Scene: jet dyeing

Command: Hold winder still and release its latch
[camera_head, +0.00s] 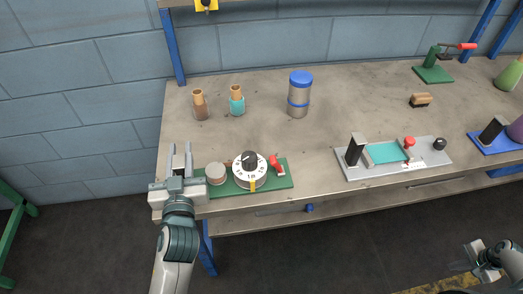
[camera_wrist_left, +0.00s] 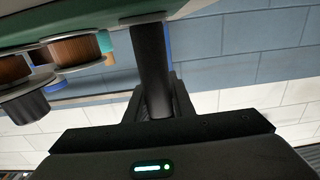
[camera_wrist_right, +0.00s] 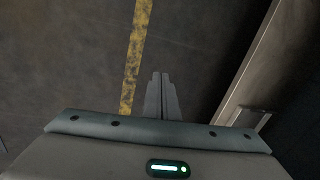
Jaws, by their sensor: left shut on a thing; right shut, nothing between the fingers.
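The winder (camera_head: 225,193) is a green base at the table's front left edge, carrying a pale round spool (camera_head: 215,173), a white numbered dial with a black knob (camera_head: 249,168) and a small red lever (camera_head: 276,164), which looks like the latch. My left gripper (camera_head: 180,152) is at the base's left end. In the left wrist view its fingers are shut on a dark upright post (camera_wrist_left: 151,65) beside the base; the head view hides this grip. My right gripper (camera_head: 468,264) is shut and empty, low at the lower right, over the floor and away from the winder.
Two small bottles (camera_head: 237,102) and a blue-lidded jar (camera_head: 299,95) stand behind the winder. A grey fixture with a teal panel (camera_head: 386,152) is to its right. The table (camera_head: 340,110) is clear between them. A yellow floor stripe (camera_wrist_right: 137,55) lies below my right gripper.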

